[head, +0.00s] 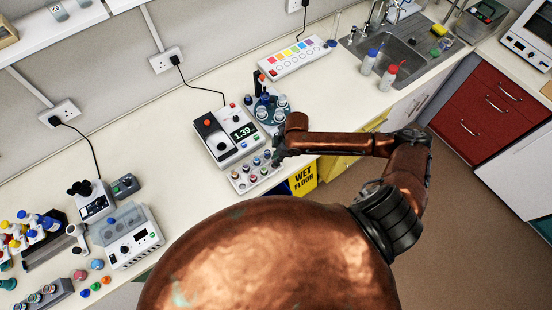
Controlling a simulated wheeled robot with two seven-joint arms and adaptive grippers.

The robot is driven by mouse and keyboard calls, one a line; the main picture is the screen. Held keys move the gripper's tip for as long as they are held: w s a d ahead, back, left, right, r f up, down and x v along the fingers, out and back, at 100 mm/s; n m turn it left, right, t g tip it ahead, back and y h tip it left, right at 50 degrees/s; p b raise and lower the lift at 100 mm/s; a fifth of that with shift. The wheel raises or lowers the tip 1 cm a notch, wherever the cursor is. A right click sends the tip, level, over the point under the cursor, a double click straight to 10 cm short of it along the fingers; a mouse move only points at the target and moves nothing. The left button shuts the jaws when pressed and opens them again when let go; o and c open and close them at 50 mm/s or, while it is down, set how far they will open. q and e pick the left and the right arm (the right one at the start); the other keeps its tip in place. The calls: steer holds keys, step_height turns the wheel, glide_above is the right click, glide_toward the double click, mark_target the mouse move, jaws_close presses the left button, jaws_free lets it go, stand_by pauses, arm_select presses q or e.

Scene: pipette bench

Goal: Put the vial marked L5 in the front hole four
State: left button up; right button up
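A pale rack (239,185) with several small capped vials stands at the front edge of the bench, left of my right gripper. Markings on the vials are too small to read, so I cannot tell which is L5, nor number the holes. My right gripper (277,159) is small and dark at the end of my copper arm. It is over or beside the right end of the rack. Its fingers are too small and partly hidden to show whether they are open or hold something. My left gripper is not in view.
A device reading 1.39 (243,132) stands behind the rack. A round teal holder with bottles (268,108) is behind my gripper. A grey rack (45,298) with vials is at the lower left, near a balance-like device (131,244). The sink (398,47) is at the back right.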

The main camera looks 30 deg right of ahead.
steer(key=o, duration=0.5)
steer(key=shift+c, duration=0.2)
steer(key=b+v, duration=0.1)
steer(key=v, duration=1.1)
steer(key=shift+r, duration=0.3)
